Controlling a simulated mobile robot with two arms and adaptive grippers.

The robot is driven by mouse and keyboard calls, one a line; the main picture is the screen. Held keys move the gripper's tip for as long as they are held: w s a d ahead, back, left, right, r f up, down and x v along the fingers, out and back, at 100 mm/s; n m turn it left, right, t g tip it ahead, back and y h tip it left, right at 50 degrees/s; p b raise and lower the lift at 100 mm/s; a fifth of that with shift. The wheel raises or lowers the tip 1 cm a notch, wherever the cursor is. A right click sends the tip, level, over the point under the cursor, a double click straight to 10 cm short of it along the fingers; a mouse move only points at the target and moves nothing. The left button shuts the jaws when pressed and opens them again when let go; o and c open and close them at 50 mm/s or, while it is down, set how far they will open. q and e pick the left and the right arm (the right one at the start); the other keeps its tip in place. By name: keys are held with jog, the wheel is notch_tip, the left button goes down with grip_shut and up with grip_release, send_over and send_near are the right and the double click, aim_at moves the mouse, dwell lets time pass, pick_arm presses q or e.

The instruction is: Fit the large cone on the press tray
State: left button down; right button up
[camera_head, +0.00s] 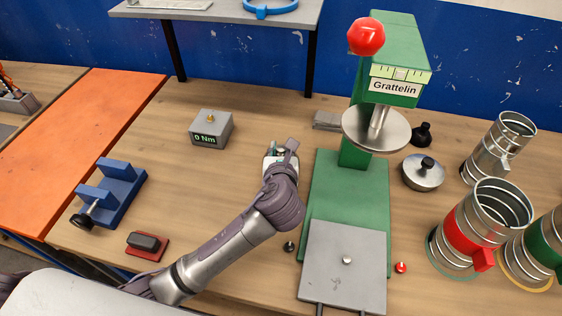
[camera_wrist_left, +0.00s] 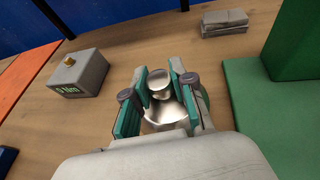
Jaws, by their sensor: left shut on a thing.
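My left gripper (camera_head: 281,152) is over the wooden bench, just left of the green press. In the left wrist view its fingers (camera_wrist_left: 159,92) are shut on a shiny metal piece (camera_wrist_left: 160,116) with a round knob on top, seemingly a cone; its size is hard to judge. The gripper mostly hides this piece in the head view. The grey press tray (camera_head: 330,283) lies at the front of the press base, with a small peg in its middle and nothing else on it. My right gripper is out of view.
The press (camera_head: 398,52) has a red ball and a round metal plate (camera_head: 360,128). A silver lid-like piece with a black knob (camera_head: 423,174) and several metal ducts (camera_head: 487,232) stand right. A grey torque box (camera_head: 212,130) and blue fixture (camera_head: 112,192) stand left.

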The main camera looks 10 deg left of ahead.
pick_arm(q)
jog(key=shift+d+f, duration=0.1)
jog(key=shift+f, duration=1.8)
jog(key=c, duration=1)
grip_release()
jog(key=shift+f, duration=0.2)
jog(key=shift+o, duration=0.2)
jog(key=shift+s+r, duration=0.1)
jog(key=shift+r, duration=0.05)
jog(key=v, duration=1.1)
jog(key=shift+s+b, duration=0.15)
jog(key=shift+b, duration=0.15)
jog(key=shift+s+r, duration=0.2)
jog(key=shift+s, duration=0.1)
jog(key=shift+r, duration=0.1)
